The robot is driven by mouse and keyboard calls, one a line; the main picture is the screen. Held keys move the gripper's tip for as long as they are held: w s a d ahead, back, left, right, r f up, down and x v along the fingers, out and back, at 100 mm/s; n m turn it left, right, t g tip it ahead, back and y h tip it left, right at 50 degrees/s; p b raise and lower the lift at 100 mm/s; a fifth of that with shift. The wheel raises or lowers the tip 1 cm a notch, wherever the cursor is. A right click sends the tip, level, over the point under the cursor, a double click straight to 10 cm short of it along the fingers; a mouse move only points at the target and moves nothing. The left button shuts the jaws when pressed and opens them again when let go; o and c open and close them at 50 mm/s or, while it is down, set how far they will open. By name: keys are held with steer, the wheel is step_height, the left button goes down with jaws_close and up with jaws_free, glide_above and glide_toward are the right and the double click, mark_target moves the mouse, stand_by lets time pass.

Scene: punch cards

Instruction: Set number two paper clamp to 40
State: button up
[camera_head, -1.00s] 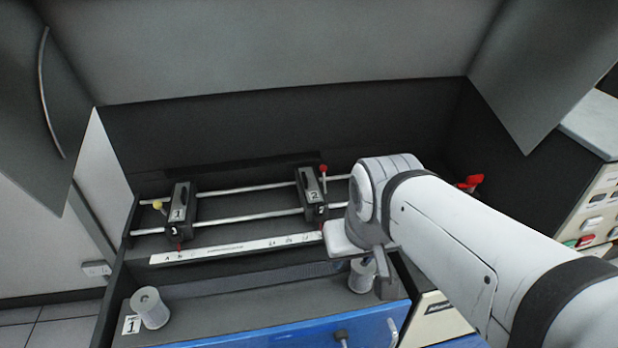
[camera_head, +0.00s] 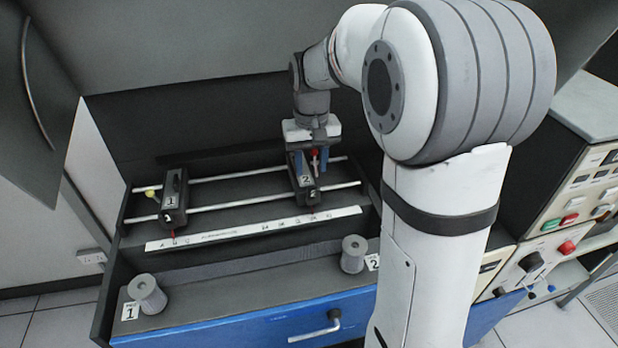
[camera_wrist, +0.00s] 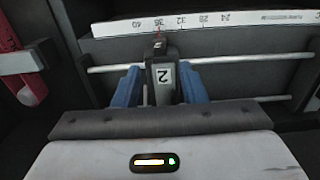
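The number two paper clamp (camera_head: 304,192) is a dark block with a white "2" label, riding on two metal rails. It also shows in the wrist view (camera_wrist: 162,74), with its pointer at about 36 on the white scale (camera_wrist: 222,18); 40 is further left there. The scale strip shows in the head view (camera_head: 240,232) too. My gripper (camera_head: 308,165) is over the clamp, near its red-knobbed lever. In the wrist view my gripper's blue fingers (camera_wrist: 160,88) stand apart, one on each side of the clamp. Small gaps seem to show; firm contact cannot be made out.
The number one clamp (camera_head: 172,195) with a yellow knob sits at the left of the rails (camera_head: 235,203). Two grey spools (camera_head: 147,294) (camera_head: 353,254) stand in front. The dark housing walls surround the rails. A red part (camera_wrist: 22,60) is at the wrist view's left.

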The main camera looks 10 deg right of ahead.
mark_target(311, 186)
step_height(311, 186, down, 7)
steer(key=shift+f+p, duration=0.2)
steer(key=shift+p, duration=0.4)
jaws_close()
stand_by(0.3)
